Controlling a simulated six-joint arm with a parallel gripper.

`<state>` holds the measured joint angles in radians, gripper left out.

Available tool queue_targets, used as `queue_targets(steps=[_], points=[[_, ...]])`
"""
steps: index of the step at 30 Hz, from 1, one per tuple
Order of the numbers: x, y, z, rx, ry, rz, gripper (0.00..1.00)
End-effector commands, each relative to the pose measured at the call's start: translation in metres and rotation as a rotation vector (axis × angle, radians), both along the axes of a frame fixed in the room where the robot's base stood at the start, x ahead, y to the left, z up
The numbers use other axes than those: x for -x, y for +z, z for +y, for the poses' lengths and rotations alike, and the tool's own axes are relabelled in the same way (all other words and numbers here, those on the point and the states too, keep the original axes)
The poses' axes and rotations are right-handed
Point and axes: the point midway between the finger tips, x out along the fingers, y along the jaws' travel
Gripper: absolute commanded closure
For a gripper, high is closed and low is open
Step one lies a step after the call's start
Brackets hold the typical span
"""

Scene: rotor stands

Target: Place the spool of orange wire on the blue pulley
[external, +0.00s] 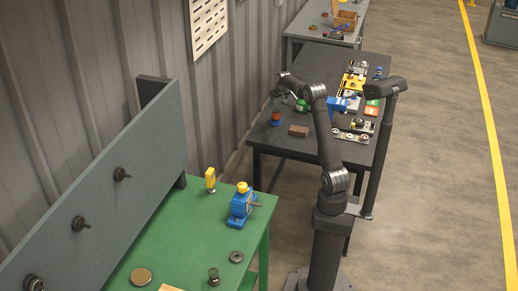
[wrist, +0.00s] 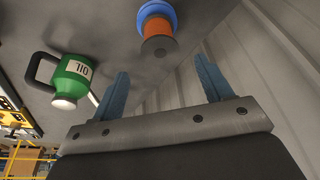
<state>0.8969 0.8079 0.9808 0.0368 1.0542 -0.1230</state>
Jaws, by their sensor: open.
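The spool of orange wire (external: 275,116) stands on the dark table. It sits on top of the blue pulley (external: 275,123), which is beneath it. In the wrist view, which is upside down, the orange spool (wrist: 158,29) shows a dark grey end, with the blue disc of the pulley (wrist: 157,11) on its table side. They look in line and touching. My gripper (wrist: 161,68) is open, its two blue fingers wide apart with nothing between them. The spool is beyond the fingertips, clear of them. In the external view my gripper is small and dark, above the table's left side.
A green oil can (external: 301,104) stands close to the spool; it also shows in the wrist view (wrist: 72,77). A brown block (external: 298,131) lies nearer the front edge. Several parts crowd the table's right side. A corrugated wall (external: 215,100) runs along the left.

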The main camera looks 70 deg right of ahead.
Motion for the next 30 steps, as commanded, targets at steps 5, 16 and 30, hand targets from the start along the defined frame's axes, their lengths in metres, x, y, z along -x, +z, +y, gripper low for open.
queue_targets(steps=[5,16,30], points=[[0.004,0.020,0.004,0.000,0.000,0.000,0.28],[0.005,0.025,0.005,0.000,0.000,0.000,0.28],[-0.006,-0.030,-0.006,-0.004,0.000,0.002,0.28]])
